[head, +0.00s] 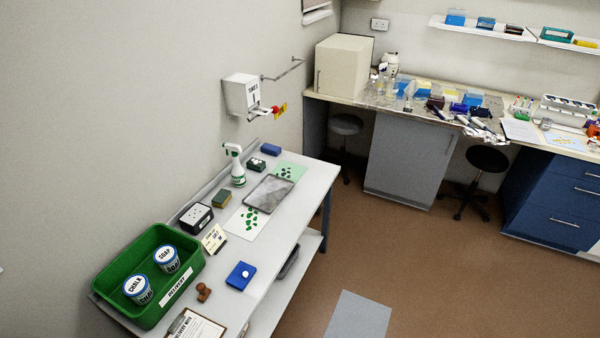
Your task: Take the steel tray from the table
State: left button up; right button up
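The steel tray (268,194) is a flat, shiny grey rectangle lying on the white table (295,222) along the left wall. It lies between a white sheet with green shapes (244,224) and a pale green sheet with green shapes (290,173), and seems to overlap their edges. Nothing seems to stand on the tray. Neither of my grippers shows in the head view.
A green crate (190,259) with tubs labelled soap and chalk stands at the table's near end. A spray bottle (236,165), small boxes and a blue pad (241,275) are around the tray. Brown floor (420,260) is open to the right.

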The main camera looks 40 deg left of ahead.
aim_at(265, 196)
jog(key=i, duration=2.85)
jog(key=u, duration=3.9)
